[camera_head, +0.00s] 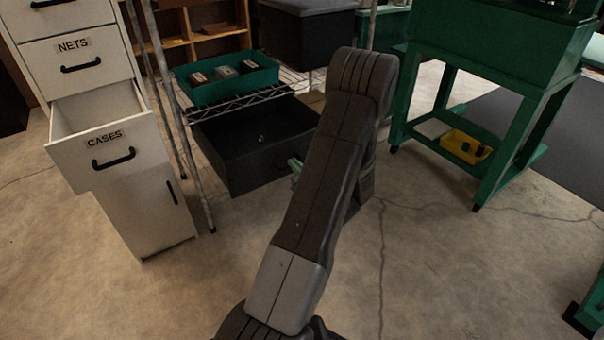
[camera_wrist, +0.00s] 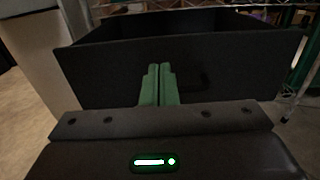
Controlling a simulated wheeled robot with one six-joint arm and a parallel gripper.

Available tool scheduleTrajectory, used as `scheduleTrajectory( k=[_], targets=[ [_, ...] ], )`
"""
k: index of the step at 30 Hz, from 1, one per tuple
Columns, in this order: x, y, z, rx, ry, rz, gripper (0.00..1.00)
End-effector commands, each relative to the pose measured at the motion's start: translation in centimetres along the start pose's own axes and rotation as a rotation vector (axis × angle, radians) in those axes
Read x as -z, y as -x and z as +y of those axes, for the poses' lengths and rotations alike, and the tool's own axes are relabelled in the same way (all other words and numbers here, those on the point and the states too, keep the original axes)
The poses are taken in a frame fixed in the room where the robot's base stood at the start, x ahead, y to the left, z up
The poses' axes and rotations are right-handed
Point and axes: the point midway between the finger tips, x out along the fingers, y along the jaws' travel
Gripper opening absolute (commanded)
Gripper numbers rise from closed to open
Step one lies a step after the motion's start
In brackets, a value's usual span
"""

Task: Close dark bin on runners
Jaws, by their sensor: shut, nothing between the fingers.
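The dark bin (camera_head: 258,150) sits low under the wire shelf in the head view, pulled out toward me, with its open top showing. In the wrist view its dark front panel (camera_wrist: 110,72) fills the middle, and a dark handle shows faintly just right of the fingers. My gripper (camera_wrist: 160,70) has green fingers pressed together, with nothing between them. The fingertips are in front of the bin's front; I cannot tell whether they touch it. In the head view my gripper (camera_head: 296,165) shows only as a bit of green beside the bin, mostly hidden by my arm.
A white cabinet stands left, its CASES drawer (camera_head: 105,145) pulled out. A green tray (camera_head: 226,76) with boxes rests on the wire shelf (camera_head: 235,105) above the bin. A green bench (camera_head: 490,95) with a yellow tray (camera_head: 465,146) stands right. The floor in front is clear.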

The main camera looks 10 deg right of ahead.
Motion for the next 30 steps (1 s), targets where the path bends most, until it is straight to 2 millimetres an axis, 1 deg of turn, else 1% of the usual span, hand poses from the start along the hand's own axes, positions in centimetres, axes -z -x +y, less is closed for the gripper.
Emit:
scheduleTrajectory(
  k=[1,6,9,12,18,30],
  targets=[
    [0.2,-1.2,0.1,-0.004,0.003,-0.001,0.0],
    [0.2,-4.5,0.1,-0.004,0.002,-0.001,0.0],
    [0.2,-5.9,0.1,-0.003,0.001,-0.001,0.0],
    [0.1,-6.9,0.1,-0.002,0.0,0.001,0.0],
    [0.0,-7.5,0.1,-0.001,0.0,0.001,0.0],
    [0.0,-7.5,-0.2,0.0,0.0,0.001,0.0]
  ],
)
